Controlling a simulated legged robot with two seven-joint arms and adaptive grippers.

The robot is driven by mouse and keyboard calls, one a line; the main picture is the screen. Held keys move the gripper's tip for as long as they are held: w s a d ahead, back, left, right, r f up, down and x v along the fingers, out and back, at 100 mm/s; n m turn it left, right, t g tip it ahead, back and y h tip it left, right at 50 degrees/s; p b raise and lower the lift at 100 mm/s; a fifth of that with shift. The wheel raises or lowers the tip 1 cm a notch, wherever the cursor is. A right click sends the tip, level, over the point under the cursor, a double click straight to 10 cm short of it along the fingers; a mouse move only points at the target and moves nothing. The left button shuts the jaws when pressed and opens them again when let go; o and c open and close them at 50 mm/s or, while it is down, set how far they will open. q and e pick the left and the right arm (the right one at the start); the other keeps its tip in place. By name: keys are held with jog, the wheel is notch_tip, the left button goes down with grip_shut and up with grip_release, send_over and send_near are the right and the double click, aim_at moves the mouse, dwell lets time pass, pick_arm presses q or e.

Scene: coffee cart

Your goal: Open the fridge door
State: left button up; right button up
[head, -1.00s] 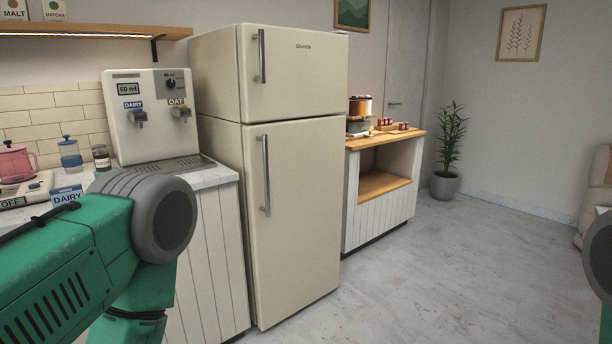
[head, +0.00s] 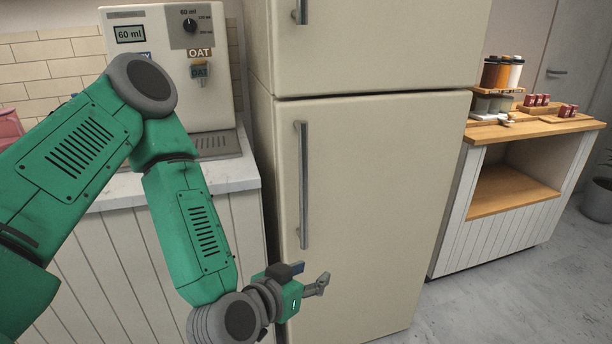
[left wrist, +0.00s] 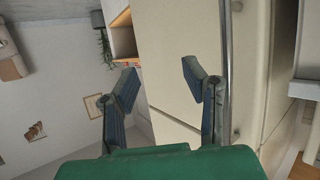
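The cream fridge's lower door (head: 390,190) looks closed, with a vertical metal handle (head: 303,185) near its left edge. The upper door (head: 370,45) is also closed. My left gripper (head: 320,285) is in front of the lower door, just below and right of the handle's bottom end in the head view. In the left wrist view my left gripper (left wrist: 158,78) has its fingers apart with nothing between them. The long handle bar (left wrist: 224,70) runs just right of the right finger there, outside the gap; whether they touch I cannot tell. My right gripper is out of view.
A white counter (head: 120,190) with a milk dispenser (head: 150,30) stands left of the fridge, partly behind my left arm. A wood-topped cabinet (head: 545,130) with cups and small red items stands to the right. Clear floor (head: 480,310) lies at lower right.

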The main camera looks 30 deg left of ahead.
aim_at(301, 172)
pick_arm(q)
jog(key=w+a+r+n+t+y, duration=0.35)
jog(key=a+r+y, duration=0.35)
jog(key=r, duration=0.5)
jog(key=shift+h, duration=0.6)
jog(key=x, duration=0.4)
jog(key=b+x, duration=0.1)
jog(key=x, duration=0.3)
jog(key=a+x, duration=0.1)
jog(key=x, duration=0.3)
jog(key=shift+a, duration=0.1)
jog(key=shift+w+r, duration=0.1)
jog(key=shift+w, duration=0.35)
grip_shut()
